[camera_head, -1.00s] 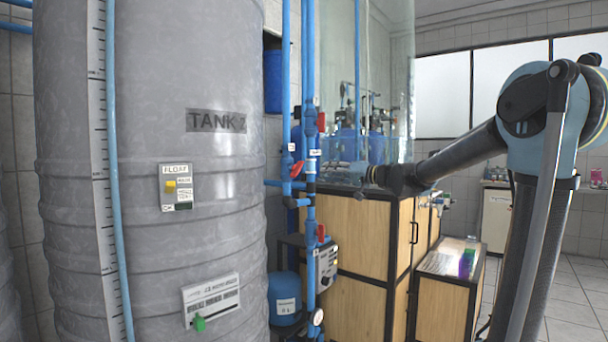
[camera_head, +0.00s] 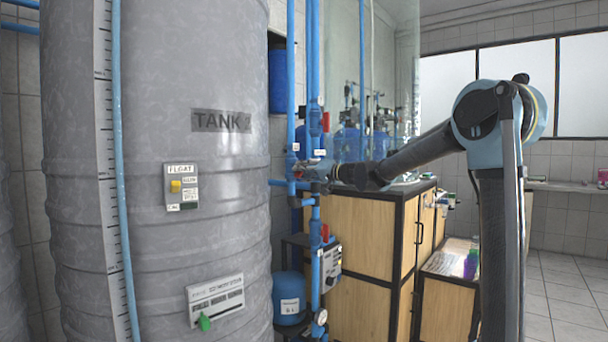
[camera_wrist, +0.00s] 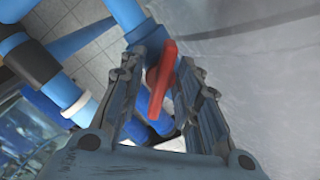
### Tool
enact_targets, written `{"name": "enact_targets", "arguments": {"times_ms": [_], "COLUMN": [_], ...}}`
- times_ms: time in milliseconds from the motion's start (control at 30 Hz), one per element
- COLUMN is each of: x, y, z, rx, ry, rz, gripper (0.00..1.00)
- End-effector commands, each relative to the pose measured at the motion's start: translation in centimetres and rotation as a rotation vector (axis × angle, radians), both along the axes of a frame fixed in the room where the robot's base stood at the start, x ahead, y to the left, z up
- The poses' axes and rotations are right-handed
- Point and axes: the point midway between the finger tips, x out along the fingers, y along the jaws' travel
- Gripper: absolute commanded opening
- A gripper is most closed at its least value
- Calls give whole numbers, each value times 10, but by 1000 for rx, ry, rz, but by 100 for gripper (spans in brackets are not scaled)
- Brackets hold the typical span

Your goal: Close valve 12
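A red valve handle (camera_wrist: 162,82) sits on a blue pipe and lies between the two fingers of my gripper (camera_wrist: 161,68) in the wrist view. The fingers are apart, one on each side of the handle, with a small gap visible at least on the left. In the head view my gripper (camera_head: 308,170) reaches the blue pipes beside the grey tank and mostly hides this handle. Two other red handles show on the pipes, one above (camera_head: 326,121) and one below (camera_head: 325,233). The valve numbers are too small to read.
The big grey tank (camera_head: 225,160) stands close on the left of the pipes. A wooden cabinet (camera_head: 365,240) is behind the pipes and below my arm. A small blue vessel (camera_head: 290,290) stands low by the pipes. Tiled floor (camera_head: 565,285) is clear at right.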

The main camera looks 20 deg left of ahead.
Motion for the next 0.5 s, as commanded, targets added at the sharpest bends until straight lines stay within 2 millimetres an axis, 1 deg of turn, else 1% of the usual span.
{"name": "enact_targets", "arguments": {"times_ms": [100,333,367,400,467,500], "x": [1,1,1,1,1,2], "y": [3,3,3,3,3,3], "z": [0,0,0,0,0,0], "rx": [0,0,0,0,0,-1], "ry": [0,0,0,0,0,0], "rz": [0,0,0,0,0,-1], "gripper": [31,31,24,15,1,0]}}
